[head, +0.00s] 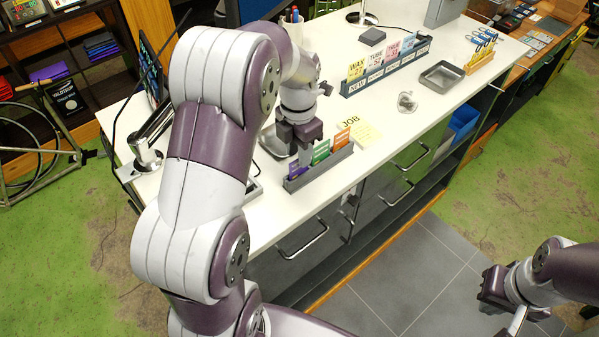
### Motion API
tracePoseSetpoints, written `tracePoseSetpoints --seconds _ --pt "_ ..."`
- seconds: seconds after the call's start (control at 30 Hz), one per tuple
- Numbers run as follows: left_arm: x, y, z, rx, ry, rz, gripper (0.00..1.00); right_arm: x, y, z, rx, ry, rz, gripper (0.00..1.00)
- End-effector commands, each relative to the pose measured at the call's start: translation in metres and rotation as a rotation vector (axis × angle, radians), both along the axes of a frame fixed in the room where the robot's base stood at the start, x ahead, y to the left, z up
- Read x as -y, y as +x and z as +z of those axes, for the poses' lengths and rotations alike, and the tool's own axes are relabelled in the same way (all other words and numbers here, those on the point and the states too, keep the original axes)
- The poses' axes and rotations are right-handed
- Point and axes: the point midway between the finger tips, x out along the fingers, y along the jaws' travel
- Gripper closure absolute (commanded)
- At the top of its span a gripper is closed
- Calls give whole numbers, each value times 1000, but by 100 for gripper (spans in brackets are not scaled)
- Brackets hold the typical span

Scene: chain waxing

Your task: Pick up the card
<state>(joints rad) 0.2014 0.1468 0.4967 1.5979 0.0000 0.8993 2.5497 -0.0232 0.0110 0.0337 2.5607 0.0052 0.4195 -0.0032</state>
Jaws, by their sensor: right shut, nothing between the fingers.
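A small grey rack (322,169) near the counter's front edge holds a purple card (297,168), a green card (321,152) and an orange card (341,139). A longer grey rack (392,72) further back holds a yellow card (356,70), a cream card (377,59), a pink card (393,50) and a blue card (408,43). My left gripper (303,143) points down just above and behind the small rack, near the purple and green cards. Its fingertips are too small to read as open or shut. My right gripper (488,291) is shut and empty, off the counter over the floor.
A clear small object (407,102) and a grey metal tray (441,76) stand further right on the white counter (330,215). A metal clamp stand (147,155) is at the left end.

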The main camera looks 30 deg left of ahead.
Motion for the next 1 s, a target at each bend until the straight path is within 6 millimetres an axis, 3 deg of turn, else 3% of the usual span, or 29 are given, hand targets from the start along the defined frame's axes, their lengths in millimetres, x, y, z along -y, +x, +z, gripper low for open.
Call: tracePoseSetpoints --seconds 0.03,0.07,0.2,0.43,0.47,0.53,0.57,1.0 --pt "0 -1 -1 -8 -1 -1 66 0 0 17 2 0 0 100" --pt "0 0 -7 -7 -1 -1 66 0 1 21 2 0 0 100" --pt "0 1 -31 -4 -1 -1 66 0 1 24 2 0 0 100" --pt "0 1 -36 -1 -1 -2 66 0 0 22 1 0 0 100" --pt "0 1 -36 -1 -1 -2 73 0 0 22 1 0 0 100" --pt "0 1 -36 -1 -1 -2 96 0 0 22 1 0 0 100" --pt "0 1 -36 -1 0 -2 100 0 0 22 1 0 0 100" --pt "0 1 -34 1 0 -2 100 0 0 21 2 0 0 100"
